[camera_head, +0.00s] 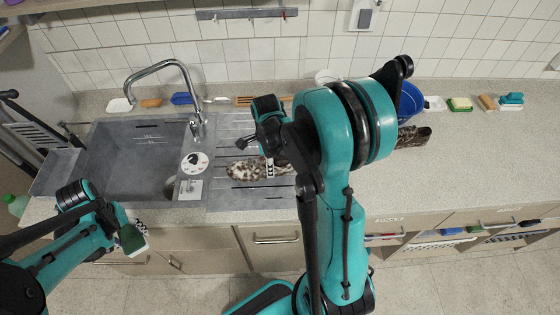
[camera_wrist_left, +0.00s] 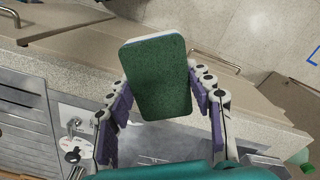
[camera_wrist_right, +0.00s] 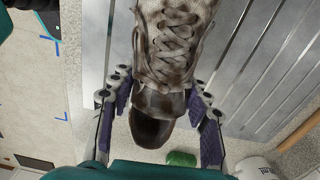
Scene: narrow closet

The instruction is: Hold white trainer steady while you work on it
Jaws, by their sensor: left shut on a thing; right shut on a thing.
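The white trainer (camera_head: 245,169) lies on the grey ribbed draining board, covered in brown and dark dirt. In the right wrist view its laces (camera_wrist_right: 172,45) and dark rear part (camera_wrist_right: 152,125) show. My right gripper (camera_wrist_right: 160,98) is shut on the trainer, with a pad at each side; in the head view my arm hides part of this grip. My left gripper (camera_wrist_left: 162,85) is shut on a green and white sponge (camera_wrist_left: 160,82). In the head view the sponge (camera_head: 133,239) is held in front of the counter edge, below the sink and apart from the trainer.
The grey sink (camera_head: 130,165) with a tall tap (camera_head: 165,68) is left of the trainer. A second dark, dirty shoe (camera_head: 413,136) lies on the right, near a blue bucket (camera_head: 410,101). Brushes and sponges line the back wall. The right countertop (camera_head: 470,165) is mostly clear.

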